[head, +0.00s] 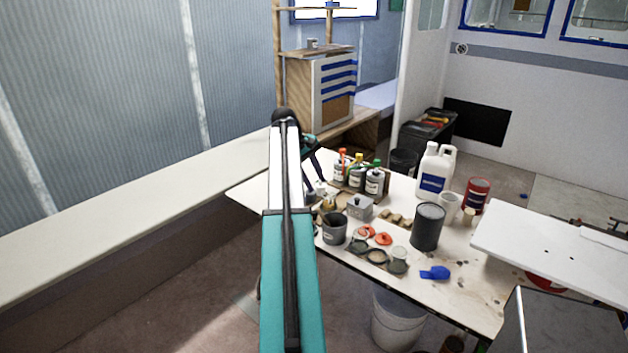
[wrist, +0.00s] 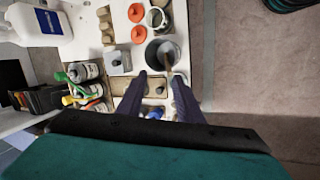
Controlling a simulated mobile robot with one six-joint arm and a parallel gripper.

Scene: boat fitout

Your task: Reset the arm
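My arm, teal and white, reaches forward from the bottom middle of the head view. My gripper (head: 318,178) shows past its far end as dark fingers over the left end of the table, partly hidden by the arm. In the wrist view my gripper (wrist: 159,76) has its two dark fingers well apart, with nothing held between them. Below the fingers lie a small tan tray (wrist: 122,84) and a grey cup (wrist: 155,54). I cannot tell exactly how high the fingers are above them.
The cluttered worktable (head: 455,290) holds several bottles, a white jug (head: 434,170), a dark can (head: 428,226), a grey box (head: 359,207) and orange lids (head: 383,238). A white board (head: 555,250) is at right. A long bench (head: 110,212) runs along the left wall. A bucket (head: 396,320) stands below.

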